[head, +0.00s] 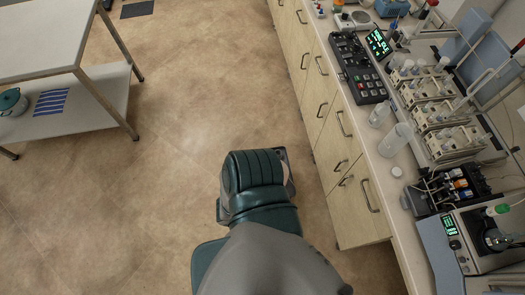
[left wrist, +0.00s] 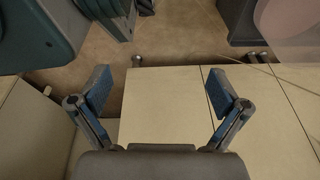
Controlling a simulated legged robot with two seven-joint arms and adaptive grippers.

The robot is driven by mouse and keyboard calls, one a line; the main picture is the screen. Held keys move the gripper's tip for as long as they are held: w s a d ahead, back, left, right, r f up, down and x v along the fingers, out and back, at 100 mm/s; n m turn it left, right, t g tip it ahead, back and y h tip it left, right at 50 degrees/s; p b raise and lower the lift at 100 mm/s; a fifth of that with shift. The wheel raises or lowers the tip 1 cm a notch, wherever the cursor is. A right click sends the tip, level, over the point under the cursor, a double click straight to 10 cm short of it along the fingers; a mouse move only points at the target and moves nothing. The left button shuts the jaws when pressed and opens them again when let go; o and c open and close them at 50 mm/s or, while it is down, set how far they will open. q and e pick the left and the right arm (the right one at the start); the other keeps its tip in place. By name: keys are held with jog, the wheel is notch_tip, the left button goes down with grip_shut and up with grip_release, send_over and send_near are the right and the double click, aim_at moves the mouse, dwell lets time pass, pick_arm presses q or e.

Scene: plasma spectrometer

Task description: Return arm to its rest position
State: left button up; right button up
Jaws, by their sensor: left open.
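In the left wrist view my left gripper (left wrist: 159,85) is open, its two blue-padded fingers wide apart with nothing between them. Behind the fingers are pale, flat cabinet panels (left wrist: 165,105), with the brown floor beyond. I cannot tell how far the fingers are from the panels. Teal and grey parts of my own body show at the top of that view. In the head view my own grey and teal parts fill the lower middle. Neither gripper's fingers can be made out there, and my right gripper is not in view.
In the head view a drawer cabinet (head: 320,100) with a white bench top (head: 365,150) runs down the right side. A keypad instrument (head: 357,72), beakers (head: 396,139) and a small screen device (head: 465,240) stand on it. A white table (head: 40,40) is upper left. Open floor (head: 180,110) lies between.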

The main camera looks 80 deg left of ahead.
pick_arm(q)
jog(key=s+f+g, duration=0.2)
jog(key=s, duration=0.7)
jog(key=shift+d+f+m, duration=0.2)
jog(key=shift+m, duration=0.1)
dwell(0.6)
